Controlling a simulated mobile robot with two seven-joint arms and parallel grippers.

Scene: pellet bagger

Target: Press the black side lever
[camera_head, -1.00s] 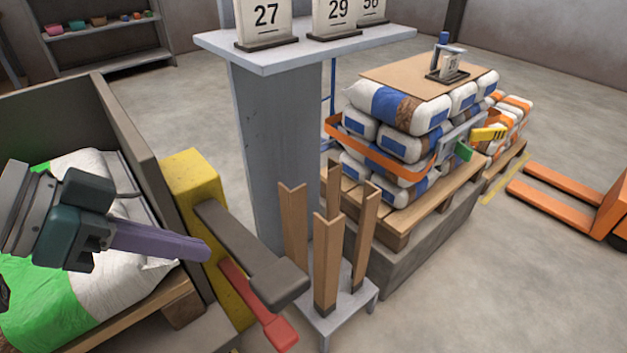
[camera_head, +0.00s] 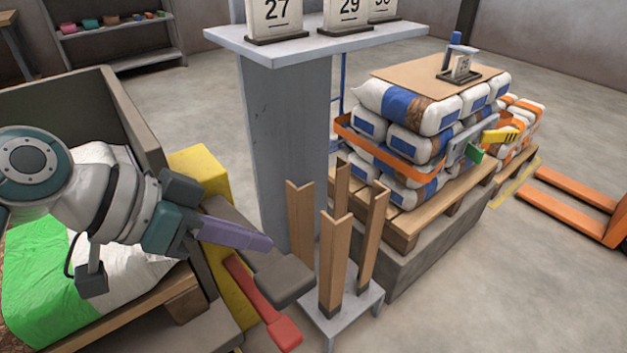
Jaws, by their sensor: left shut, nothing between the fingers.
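The black side lever (camera_head: 281,277) is a dark bar with a thick squared end, sticking out from a yellow housing (camera_head: 205,172) at the left-centre. A red lever (camera_head: 268,308) sits below it on the same housing. My left gripper (camera_head: 268,243), with purple fingers, is shut and empty. Its fingertips overlap the upper part of the black lever in the picture, and part of the lever is hidden behind them. I cannot tell whether they touch it. My right gripper is not in view.
A grey column (camera_head: 285,140) with a shelf of number cards stands just beyond the levers. Wooden corner posts (camera_head: 336,265) stand on a small stand right of the lever end. A bin with green and white bags (camera_head: 45,290) lies under my left arm. Stacked bags (camera_head: 415,115) stand farther right.

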